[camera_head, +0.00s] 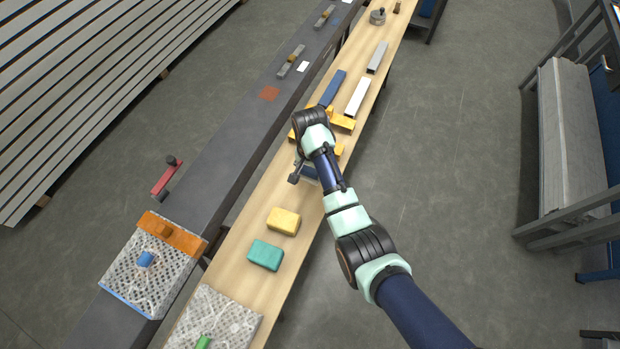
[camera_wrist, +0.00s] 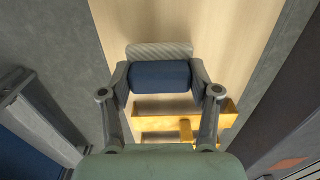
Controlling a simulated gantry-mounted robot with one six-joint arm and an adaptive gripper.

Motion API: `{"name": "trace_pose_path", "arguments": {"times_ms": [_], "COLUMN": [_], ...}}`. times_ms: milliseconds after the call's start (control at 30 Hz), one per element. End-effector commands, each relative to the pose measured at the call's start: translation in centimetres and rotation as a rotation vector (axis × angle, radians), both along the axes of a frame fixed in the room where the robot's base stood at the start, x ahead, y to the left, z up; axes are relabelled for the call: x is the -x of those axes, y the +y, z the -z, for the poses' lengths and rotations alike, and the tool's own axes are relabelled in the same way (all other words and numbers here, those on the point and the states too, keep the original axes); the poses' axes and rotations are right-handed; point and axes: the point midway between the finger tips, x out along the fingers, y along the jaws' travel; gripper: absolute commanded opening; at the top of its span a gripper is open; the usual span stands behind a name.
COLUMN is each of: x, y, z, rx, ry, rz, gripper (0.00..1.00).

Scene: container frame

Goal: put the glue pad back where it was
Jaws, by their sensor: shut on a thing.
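My gripper (camera_head: 304,170) is low over the wooden bench, near its middle. In the wrist view its fingers (camera_wrist: 160,78) are shut on the two ends of a dark blue block, which looks like the glue pad (camera_wrist: 160,75). A pale grey ribbed part shows along the pad's far edge. In the head view the pad (camera_head: 310,173) is mostly hidden by my gripper and arm. I cannot tell whether it touches the bench.
A yellow block (camera_head: 283,221) and a teal block (camera_head: 265,255) lie on the wooden bench (camera_head: 248,290). An orange-yellow fixture (camera_head: 343,122) is close beside my gripper. A blue bar (camera_head: 334,88) and a white bar (camera_head: 357,97) lie beyond. A dark grey bench (camera_head: 215,185) runs alongside.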

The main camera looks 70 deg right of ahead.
Motion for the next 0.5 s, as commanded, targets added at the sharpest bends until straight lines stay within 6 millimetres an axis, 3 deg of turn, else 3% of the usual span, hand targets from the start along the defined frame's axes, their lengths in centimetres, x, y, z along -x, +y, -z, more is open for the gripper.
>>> {"name": "trace_pose_path", "arguments": {"times_ms": [133,333,500], "x": [0.0,0.0,0.0], "y": [0.0,0.0,0.0], "z": [0.7,4.2,4.2], "rx": [0.0,-0.001,0.001], "ry": [0.0,0.001,-0.001], "rz": [0.0,0.0,0.0], "gripper": [0.29,0.29,0.29]}}
